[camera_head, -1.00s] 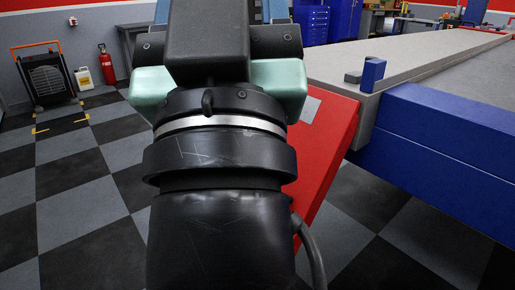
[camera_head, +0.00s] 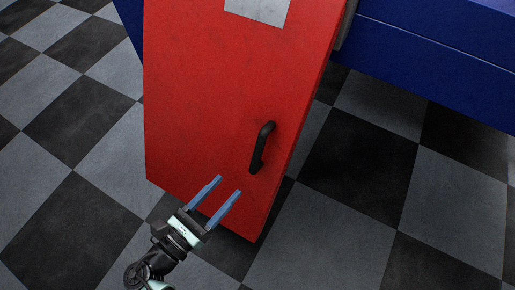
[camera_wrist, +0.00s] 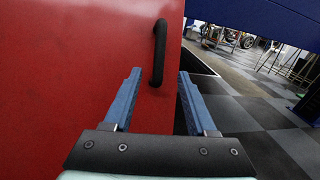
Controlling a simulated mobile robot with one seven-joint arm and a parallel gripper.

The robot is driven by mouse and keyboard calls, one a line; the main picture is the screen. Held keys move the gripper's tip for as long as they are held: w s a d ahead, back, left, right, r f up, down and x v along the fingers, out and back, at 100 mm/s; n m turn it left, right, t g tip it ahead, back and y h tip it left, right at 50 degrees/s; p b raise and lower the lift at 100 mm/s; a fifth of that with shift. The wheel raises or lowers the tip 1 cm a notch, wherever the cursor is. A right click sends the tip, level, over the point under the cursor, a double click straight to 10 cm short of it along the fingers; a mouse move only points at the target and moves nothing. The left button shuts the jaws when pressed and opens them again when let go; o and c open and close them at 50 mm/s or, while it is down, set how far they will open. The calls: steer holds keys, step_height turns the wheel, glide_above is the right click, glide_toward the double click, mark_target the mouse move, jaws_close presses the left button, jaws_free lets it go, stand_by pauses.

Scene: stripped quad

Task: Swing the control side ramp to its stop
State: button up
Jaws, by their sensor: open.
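The red ramp panel (camera_head: 215,110) fills the middle of the head view, with a pale plate near its top. It also fills the left of the wrist view (camera_wrist: 70,80). A black bar handle (camera_head: 262,147) is fixed near its right edge. My gripper (camera_head: 224,184) is open and empty, to the lower left of the handle in the head view. In the wrist view the handle (camera_wrist: 159,52) stands ahead, between the lines of the two blue fingers (camera_wrist: 160,88). The fingers do not appear to touch it.
A blue beam (camera_head: 440,60) runs across the upper right, beside the panel. It also crosses the top right of the wrist view (camera_wrist: 275,20). Checkered floor (camera_head: 400,200) lies clear at left and right. Stools and wheels stand far back in the wrist view.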

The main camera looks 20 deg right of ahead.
mark_target(255, 157)
steer(key=b+x, duration=0.3)
steer(key=x, duration=0.9)
steer(key=shift+w+d, duration=0.2)
steer(key=shift+d, duration=0.1)
jaws_close()
steer(key=shift+a, duration=0.1)
stand_by(0.8)
